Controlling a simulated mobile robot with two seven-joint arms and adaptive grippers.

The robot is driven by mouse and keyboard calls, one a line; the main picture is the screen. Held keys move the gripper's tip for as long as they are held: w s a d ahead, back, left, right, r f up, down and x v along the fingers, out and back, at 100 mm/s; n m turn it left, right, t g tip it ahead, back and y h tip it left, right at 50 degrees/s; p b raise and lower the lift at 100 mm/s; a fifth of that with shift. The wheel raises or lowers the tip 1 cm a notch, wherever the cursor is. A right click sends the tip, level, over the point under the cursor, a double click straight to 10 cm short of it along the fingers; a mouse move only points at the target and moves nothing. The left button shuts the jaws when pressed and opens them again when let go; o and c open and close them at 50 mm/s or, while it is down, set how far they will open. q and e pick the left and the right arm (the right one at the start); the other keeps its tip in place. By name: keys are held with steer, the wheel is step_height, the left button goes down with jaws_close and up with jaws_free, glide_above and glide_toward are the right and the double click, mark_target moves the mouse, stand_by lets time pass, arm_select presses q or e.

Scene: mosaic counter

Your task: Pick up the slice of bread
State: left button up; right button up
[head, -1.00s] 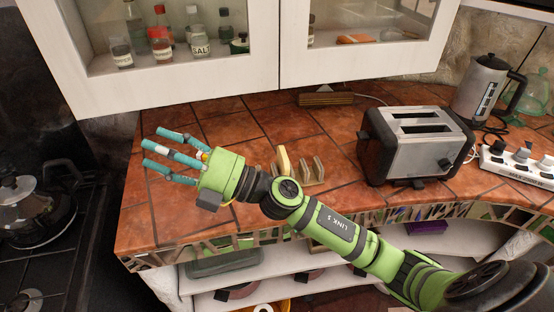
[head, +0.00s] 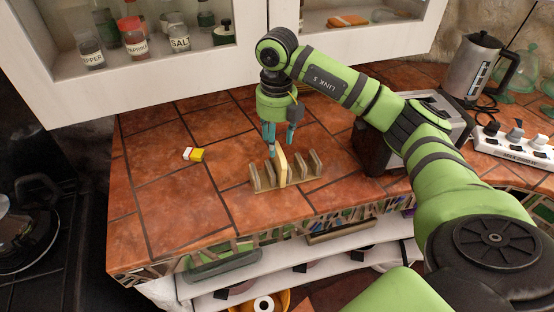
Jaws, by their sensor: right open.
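The slice of bread (head: 282,168) stands upright in a wooden toast rack (head: 258,187) on the tiled counter. Only its thin, pale edge faces me. My right gripper (head: 279,146) points down right above and behind the rack, with its teal fingers open around the top of the slice. One finger is to the left of the slice and another to the right. I cannot tell whether they touch it. My left gripper does not show.
A toaster (head: 448,108) stands right of the rack, partly behind my right arm. A kettle (head: 481,67) and a power strip (head: 515,147) are farther right. A small yellow and white object (head: 194,154) lies left on the open counter. Glass-fronted cabinets (head: 180,76) hang above.

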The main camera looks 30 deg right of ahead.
mark_target(277, 150)
step_height(277, 150, down, 4)
steer(key=shift+s+d+f+p, duration=0.15)
steer(key=shift+f+p, duration=0.1)
steer(key=shift+p, duration=0.95)
steer(key=shift+f, duration=0.35)
steer(key=c, duration=0.8)
